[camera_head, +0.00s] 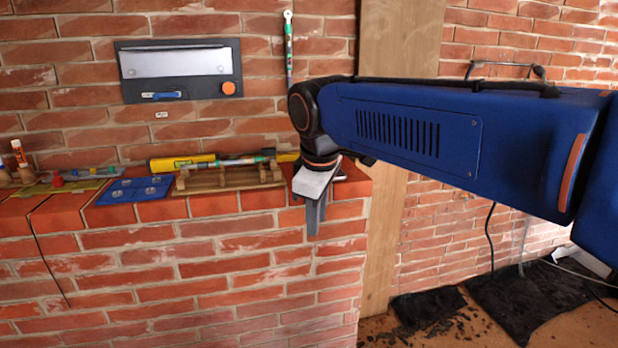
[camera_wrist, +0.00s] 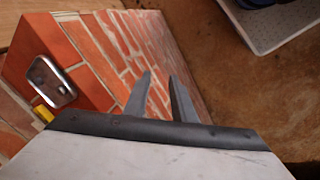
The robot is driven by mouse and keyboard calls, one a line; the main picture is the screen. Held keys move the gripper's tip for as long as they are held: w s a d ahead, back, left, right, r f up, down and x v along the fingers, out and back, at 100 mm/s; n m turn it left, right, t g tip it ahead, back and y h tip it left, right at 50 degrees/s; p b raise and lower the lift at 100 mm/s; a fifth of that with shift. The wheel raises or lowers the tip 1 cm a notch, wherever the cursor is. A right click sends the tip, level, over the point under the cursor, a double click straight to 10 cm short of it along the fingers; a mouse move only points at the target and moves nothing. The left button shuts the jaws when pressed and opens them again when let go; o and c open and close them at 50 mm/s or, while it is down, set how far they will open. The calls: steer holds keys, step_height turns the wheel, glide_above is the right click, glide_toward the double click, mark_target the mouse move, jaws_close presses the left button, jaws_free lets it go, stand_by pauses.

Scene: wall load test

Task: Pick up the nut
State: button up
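My gripper (camera_head: 314,220) hangs at the right end of the brick ledge, fingers pointing down in front of its face. In the wrist view its two fingers (camera_wrist: 160,88) stand apart with nothing between them. A blue mat (camera_head: 168,209) lies on the ledge, well to the left of my gripper. Several small grey metal pieces (camera_head: 151,190) sit on it; they may include the nut, but they are too small to tell. In the wrist view, a shiny metal piece with an opening (camera_wrist: 38,70) lies on the ledge's corner, left of the fingers; I cannot tell what it is.
A wooden rack (camera_head: 228,181) holding a green-and-grey tool stands between the mat and my gripper. A yellow tool (camera_head: 182,162) lies behind it. A grey wall panel (camera_head: 180,68) is above. A wooden board (camera_head: 385,240) runs down beside the ledge. A light tray (camera_wrist: 262,32) shows in the wrist view.

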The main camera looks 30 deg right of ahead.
steer(key=w+d+r+n+g+h, duration=0.35)
steer(key=w+r+n, duration=0.75)
steer(key=w+r, duration=0.8)
steer(key=shift+t+y, duration=0.25)
steer(key=x, duration=1.3)
steer(key=shift+w+d+r, duration=0.2)
steer(key=shift+w+d, duration=0.1)
steer(key=shift+d+x, duration=0.15)
steer(key=shift+x, duration=1.2)
steer(key=shift+d+x, duration=0.15)
steer(key=shift+x, duration=1.2)
steer(key=shift+s+r, duration=0.1)
jaws_close()
